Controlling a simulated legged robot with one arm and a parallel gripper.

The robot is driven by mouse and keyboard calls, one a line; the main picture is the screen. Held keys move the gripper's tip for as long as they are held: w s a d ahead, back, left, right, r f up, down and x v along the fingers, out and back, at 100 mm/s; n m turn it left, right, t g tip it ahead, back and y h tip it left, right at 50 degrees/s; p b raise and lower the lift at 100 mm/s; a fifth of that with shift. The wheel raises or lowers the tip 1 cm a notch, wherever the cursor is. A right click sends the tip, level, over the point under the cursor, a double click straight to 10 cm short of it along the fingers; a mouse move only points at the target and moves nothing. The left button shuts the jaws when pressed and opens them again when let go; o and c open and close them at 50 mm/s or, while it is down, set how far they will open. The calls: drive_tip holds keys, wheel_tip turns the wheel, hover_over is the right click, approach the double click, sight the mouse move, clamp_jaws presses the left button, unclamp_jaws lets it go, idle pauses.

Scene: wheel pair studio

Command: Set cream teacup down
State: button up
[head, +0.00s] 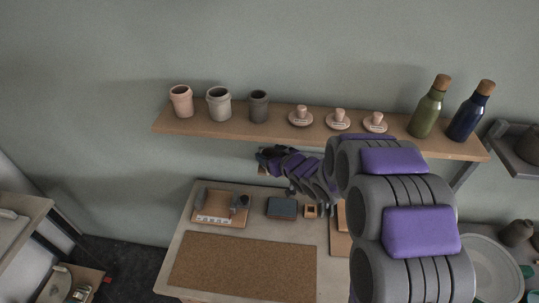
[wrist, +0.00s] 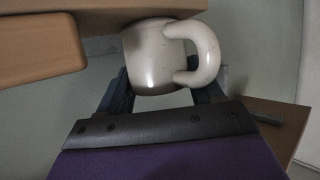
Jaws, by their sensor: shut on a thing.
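The cream teacup (wrist: 153,58) is in my gripper (wrist: 165,88) in the wrist view, between the two dark fingers. In the head view my gripper (head: 268,160) is at the far end of my arm, just below the front edge of the wall shelf (head: 290,132) and above the desk. The cup cannot be made out there.
The desk has a cork mat (head: 243,265), a wooden tray (head: 205,219) and a dark box (head: 282,208). A wooden piece (wrist: 38,50) shows at left in the wrist view.

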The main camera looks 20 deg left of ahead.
drive_tip(key=o, duration=0.7)
drive_tip(key=shift+w+d, duration=0.2)
drive_tip(key=shift+d, duration=0.2)
drive_tip(key=o, duration=0.3)
drive_tip(key=shift+s+d+r, duration=0.15)
drive_tip(key=shift+d+r, duration=0.1)
drive_tip(key=shift+d, duration=0.15)
drive_tip(key=shift+o, duration=0.7)
drive_tip(key=shift+a+f, duration=0.2)
drive_tip(key=shift+a, duration=0.5)
drive_tip(key=p+v, duration=0.2)
drive_tip(key=v, duration=1)
drive_tip(key=shift+d, duration=0.1)
